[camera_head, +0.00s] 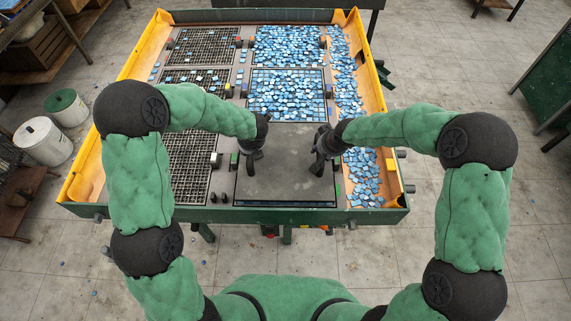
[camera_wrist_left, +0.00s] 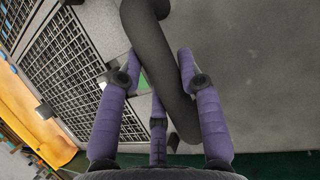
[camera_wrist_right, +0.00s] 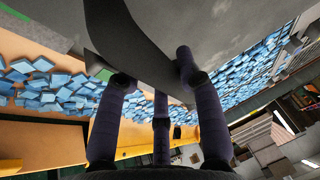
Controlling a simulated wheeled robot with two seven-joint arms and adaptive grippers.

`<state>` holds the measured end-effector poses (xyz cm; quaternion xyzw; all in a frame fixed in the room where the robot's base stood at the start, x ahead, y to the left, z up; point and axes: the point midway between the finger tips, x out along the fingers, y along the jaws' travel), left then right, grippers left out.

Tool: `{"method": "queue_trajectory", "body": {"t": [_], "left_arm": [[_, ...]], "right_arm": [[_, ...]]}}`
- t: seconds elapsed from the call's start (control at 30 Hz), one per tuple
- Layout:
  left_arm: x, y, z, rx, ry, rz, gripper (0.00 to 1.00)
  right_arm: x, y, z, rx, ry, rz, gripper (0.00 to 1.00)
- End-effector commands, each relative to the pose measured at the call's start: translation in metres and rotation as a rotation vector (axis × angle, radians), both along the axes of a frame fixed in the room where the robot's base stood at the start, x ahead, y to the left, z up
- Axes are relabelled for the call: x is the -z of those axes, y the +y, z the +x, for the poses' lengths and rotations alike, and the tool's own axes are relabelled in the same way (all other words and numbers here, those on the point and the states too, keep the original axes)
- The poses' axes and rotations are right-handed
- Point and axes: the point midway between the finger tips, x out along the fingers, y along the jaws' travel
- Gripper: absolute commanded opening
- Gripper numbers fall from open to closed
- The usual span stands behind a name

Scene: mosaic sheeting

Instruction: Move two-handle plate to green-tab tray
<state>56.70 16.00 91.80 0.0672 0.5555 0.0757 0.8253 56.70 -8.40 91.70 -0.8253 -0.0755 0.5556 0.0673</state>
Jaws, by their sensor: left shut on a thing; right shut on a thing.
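A flat dark grey plate (camera_head: 285,180) lies over the near middle place of the table, level with a green tab (camera_head: 233,159) on its left. A handle stands up at each side. My left gripper (camera_head: 253,152) is shut on the left handle, a dark bar (camera_wrist_left: 150,40) that passes between its fingers in the left wrist view. My right gripper (camera_head: 322,160) is shut on the right handle (camera_wrist_right: 122,35). The plate hides the tray beneath it. I cannot tell whether it rests on the tray or hangs just above it.
Two trays of blue tiles (camera_head: 286,95) lie beyond the plate. Grid trays (camera_head: 190,165) stand on the left, some with a few tiles. Loose blue tiles (camera_head: 362,175) fill the right channel. A yellow rim (camera_head: 378,90) borders the table, and white buckets (camera_head: 43,142) stand on the floor at left.

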Motion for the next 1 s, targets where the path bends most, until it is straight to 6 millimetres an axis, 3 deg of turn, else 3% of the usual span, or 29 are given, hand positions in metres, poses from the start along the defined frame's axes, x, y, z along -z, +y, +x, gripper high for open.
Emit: {"method": "queue_trajectory", "body": {"t": [0.5,0.53,0.6,1.0], "left_arm": [[0.015,0.0,0.003,0.003,-0.008,0.0,0.0],[0.017,-0.001,0.0,0.003,0.001,0.0,0.45],[0.016,-0.001,0.0,0.003,0.001,0.0,0.6],[0.012,-0.001,-0.001,0.001,-0.002,0.0,0.6]], "right_arm": [[0.014,0.0,0.003,-0.001,-0.01,0.002,0.0],[0.016,0.001,0.0,-0.003,-0.002,0.0,0.45],[0.015,0.0,0.0,-0.002,-0.001,0.0,0.6],[0.016,0.0,0.0,0.0,0.0,0.0,0.6]]}}
